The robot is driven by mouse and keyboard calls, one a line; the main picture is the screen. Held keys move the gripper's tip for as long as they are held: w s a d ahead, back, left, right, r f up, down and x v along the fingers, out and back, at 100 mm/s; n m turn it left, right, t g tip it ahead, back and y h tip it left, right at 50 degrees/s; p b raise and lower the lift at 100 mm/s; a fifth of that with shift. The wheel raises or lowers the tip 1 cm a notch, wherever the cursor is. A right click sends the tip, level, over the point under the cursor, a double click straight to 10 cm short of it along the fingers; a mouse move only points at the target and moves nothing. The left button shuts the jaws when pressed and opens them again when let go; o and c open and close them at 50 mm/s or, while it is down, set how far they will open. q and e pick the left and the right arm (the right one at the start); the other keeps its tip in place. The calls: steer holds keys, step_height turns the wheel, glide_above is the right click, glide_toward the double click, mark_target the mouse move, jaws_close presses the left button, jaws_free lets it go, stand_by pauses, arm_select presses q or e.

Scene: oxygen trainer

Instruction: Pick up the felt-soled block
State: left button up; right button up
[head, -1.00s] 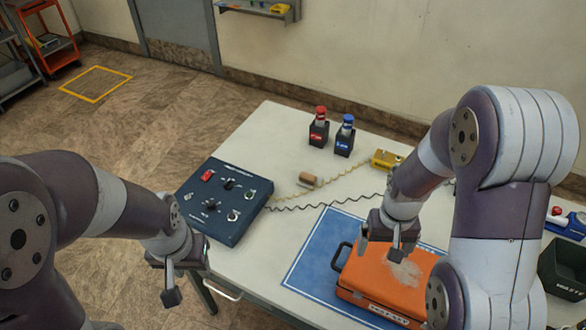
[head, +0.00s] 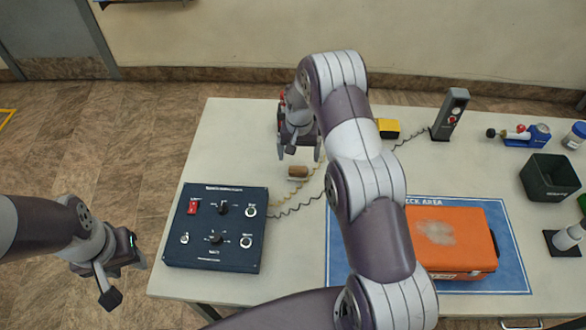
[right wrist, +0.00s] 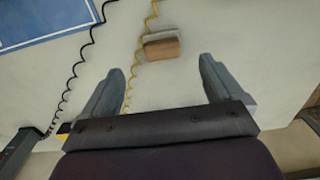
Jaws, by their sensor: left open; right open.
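The felt-soled block (head: 298,172) is a small brown block with a pale layer on one side. My left gripper (head: 126,282) is open and empty, off the table's left edge.
A dark blue control box (head: 217,262) stands at the left. An orange case (head: 462,238) lies on a blue mat (head: 512,280). Coiled cords (head: 290,211) run near the block. A yellow box (head: 388,128), a grey handset (head: 450,115) and a dark bin (head: 549,183) stand to the right.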

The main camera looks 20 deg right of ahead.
mark_target(297, 170)
steer(key=f, duration=0.2)
steer(key=f+p, duration=0.1)
steer(key=f, duration=0.1)
steer(key=shift+w+a, duration=0.3)
steer(key=f, duration=0.1)
steer(key=f+p, duration=0.1)
steer(key=f, duration=0.2)
steer(key=shift+s+d+p, duration=0.15)
steer(key=shift+s+p, duration=0.15)
steer(key=shift+p, duration=0.05)
steer(key=shift+f, duration=0.3)
arm_select(q)
steer(key=r, duration=0.2)
steer(key=shift+w+a+r, duration=0.25)
steer(key=shift+w+r, duration=0.1)
arm_select(e)
steer(key=shift+w+f, duration=0.1)
steer(key=c, duration=1)
steer(key=shift+c, duration=0.6)
